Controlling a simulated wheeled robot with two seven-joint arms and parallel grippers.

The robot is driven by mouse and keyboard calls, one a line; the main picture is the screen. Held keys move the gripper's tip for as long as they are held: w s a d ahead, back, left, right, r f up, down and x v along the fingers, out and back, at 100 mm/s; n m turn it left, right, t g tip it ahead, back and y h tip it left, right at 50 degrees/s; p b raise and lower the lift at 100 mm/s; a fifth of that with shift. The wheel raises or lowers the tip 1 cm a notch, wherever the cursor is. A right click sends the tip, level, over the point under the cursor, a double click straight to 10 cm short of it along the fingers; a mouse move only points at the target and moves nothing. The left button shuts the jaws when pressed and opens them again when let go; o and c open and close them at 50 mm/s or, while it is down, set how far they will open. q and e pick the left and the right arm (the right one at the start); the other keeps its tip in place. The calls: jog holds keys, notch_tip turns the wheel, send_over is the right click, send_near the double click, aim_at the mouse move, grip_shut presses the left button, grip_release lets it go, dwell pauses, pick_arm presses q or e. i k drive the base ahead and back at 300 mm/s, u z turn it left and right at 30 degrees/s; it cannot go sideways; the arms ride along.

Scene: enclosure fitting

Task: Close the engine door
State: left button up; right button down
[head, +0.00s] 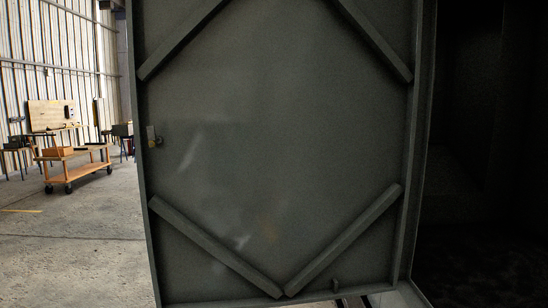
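The engine door (275,140) is a large dark grey metal panel that fills the middle of the head view. It stands open and shows a face with diagonal stiffening bars and a raised rim. A small latch (152,137) sits on its left edge. The dark opening of the enclosure (485,150) is to the right of the door. The door's right edge runs along the frame of the opening. Neither of my grippers is in view.
An orange wheeled cart (75,168) stands on the concrete floor (75,245) at the far left. A workbench with a wooden pegboard (50,115) is behind it, near the corrugated wall (60,50). The floor left of the door is clear in the foreground.

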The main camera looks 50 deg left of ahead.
aim_at(279, 174)
jog(key=z, duration=0.05)
jog(key=k, duration=0.65)
jog(key=u, duration=2.9)
jog(key=i, duration=4.35)
jog(key=z, duration=4)
jog(key=i, duration=0.5)
